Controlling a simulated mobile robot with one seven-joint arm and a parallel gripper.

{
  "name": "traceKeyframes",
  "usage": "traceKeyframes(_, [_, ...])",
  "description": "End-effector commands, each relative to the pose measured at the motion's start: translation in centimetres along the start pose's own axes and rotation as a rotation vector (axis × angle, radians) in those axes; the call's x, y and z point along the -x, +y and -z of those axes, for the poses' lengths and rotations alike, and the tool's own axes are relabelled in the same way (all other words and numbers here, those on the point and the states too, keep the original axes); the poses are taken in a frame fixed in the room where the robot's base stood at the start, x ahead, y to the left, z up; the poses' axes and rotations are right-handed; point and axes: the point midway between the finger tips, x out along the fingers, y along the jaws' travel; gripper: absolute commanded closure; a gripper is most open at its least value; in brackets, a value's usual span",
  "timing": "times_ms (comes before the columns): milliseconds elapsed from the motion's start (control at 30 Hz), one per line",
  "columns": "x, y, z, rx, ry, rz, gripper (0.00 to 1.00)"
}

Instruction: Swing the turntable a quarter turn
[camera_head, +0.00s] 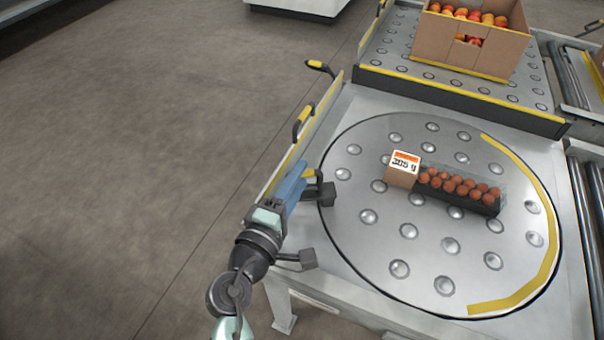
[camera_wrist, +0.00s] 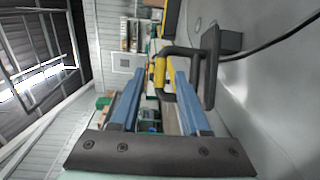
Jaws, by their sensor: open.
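The round metal turntable (camera_head: 420,285) has raised ball rollers and a yellow arc along its right rim. It carries a black tray of tomatoes (camera_head: 458,189) and, against the tray's left end, a small brown box (camera_head: 402,172) labelled "385 g". At its left edge is a dark handle with a yellow grip (camera_head: 309,174), joined to a dark block (camera_head: 328,194). My gripper (camera_head: 303,172) is open at this handle. In the wrist view the yellow grip (camera_wrist: 160,74) shows between the tips of my blue fingers (camera_wrist: 158,72); contact cannot be told.
A second dark block (camera_head: 308,259) sits lower at the table's left side, partly behind my arm. A yellow-edged rail (camera_head: 290,155) with more handles runs along the left. Open floor (camera_head: 150,150) lies left.

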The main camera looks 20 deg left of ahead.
Motion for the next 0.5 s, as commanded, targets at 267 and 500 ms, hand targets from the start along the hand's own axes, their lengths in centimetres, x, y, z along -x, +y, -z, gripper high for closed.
traceKeyframes(267, [-2.2, 0.0, 0.0, -0.001, 0.0, 0.0, 0.54])
traceKeyframes(500, [-2.3, 0.0, 0.0, -0.001, 0.001, 0.001, 0.54])
